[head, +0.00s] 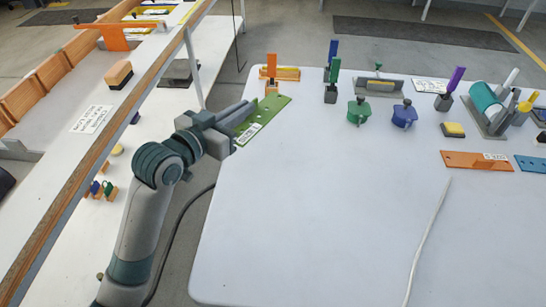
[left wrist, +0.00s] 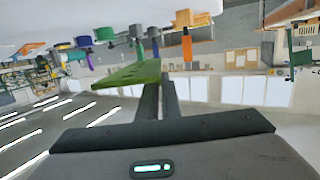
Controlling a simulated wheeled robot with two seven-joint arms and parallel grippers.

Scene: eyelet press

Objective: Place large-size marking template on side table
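A green flat plate with a white label (head: 262,118), which looks like a marking template, is at the left edge of the white table. My left gripper (head: 240,112) is shut on its near left end. In the left wrist view the green plate (left wrist: 128,75) sits at the tips of my left fingers (left wrist: 160,95). I cannot tell whether the plate touches the tabletop. An orange labelled plate (head: 476,160) and a blue plate (head: 531,164) lie at the table's right. Label text is too small to read. My right gripper is not in view.
The white table (head: 310,220) is clear in front, apart from a pale cable (head: 428,240). Green (head: 359,111) and blue (head: 404,114) lidded pots, upright coloured handles and a teal roller (head: 486,102) stand at its back. A bench with a wooden rail (head: 100,150) runs along the left.

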